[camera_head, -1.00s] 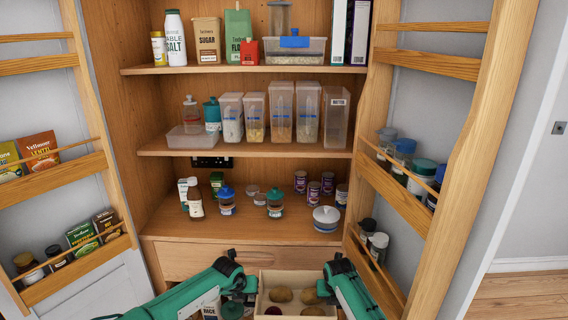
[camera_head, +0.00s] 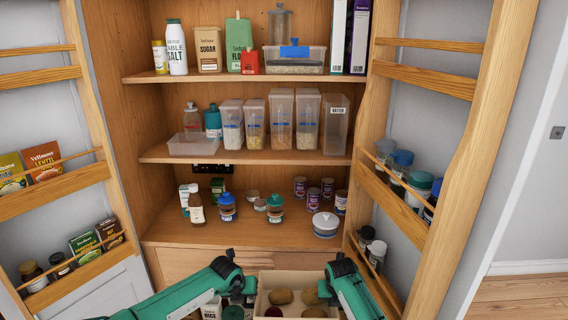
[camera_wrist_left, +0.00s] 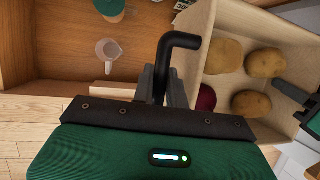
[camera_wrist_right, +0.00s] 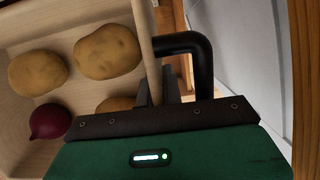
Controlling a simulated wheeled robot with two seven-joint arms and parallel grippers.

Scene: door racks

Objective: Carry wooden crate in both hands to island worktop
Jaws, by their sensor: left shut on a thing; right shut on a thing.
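The wooden crate (camera_head: 292,273) is low in the middle of the head view, in front of the cupboard. It is open-topped and holds several brown potatoes and a dark red onion; its lower part is cut off. My left gripper (camera_head: 246,287) is shut on its left side, with the fingers (camera_wrist_left: 166,88) at the wall beside a black bent bar. My right gripper (camera_head: 326,284) is shut on its right side, with the fingers (camera_wrist_right: 158,88) at the rim beside a similar bar. The island worktop is not in view.
The cupboard shelves (camera_head: 245,155) carry jars, tubs and packets just beyond the crate. Open doors with racks stand at left (camera_head: 55,190) and right (camera_head: 395,190). Wooden floor (camera_head: 525,300) shows clear at lower right.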

